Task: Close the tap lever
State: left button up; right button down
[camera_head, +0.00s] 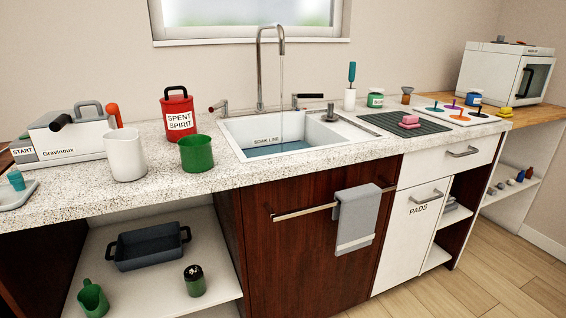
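A tall curved metal tap (259,75) stands behind the white sink (235,135) at the middle of the counter. A thin stream of water (282,105) falls from its spout into the sink, where bluish water lies. A lever with a black handle (309,96) sits to the right of the tap, its handle roughly level and pointing right. A second, shorter lever with a red end (214,107) sits to the left of the tap. Which lever controls the stream cannot be told. Neither of my grippers is in view.
A red "SPENT SPIRIT" can (179,114), a white jug (125,155) and a green cup (196,153) stand left of the sink. A grey towel (356,220) hangs on the front rail (303,211).

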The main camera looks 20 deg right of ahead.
aim_at(224, 103)
jog(key=i+u, duration=0.3)
jog(key=i, duration=0.25)
jog(key=i+u, duration=0.35)
jog(key=i, duration=0.2)
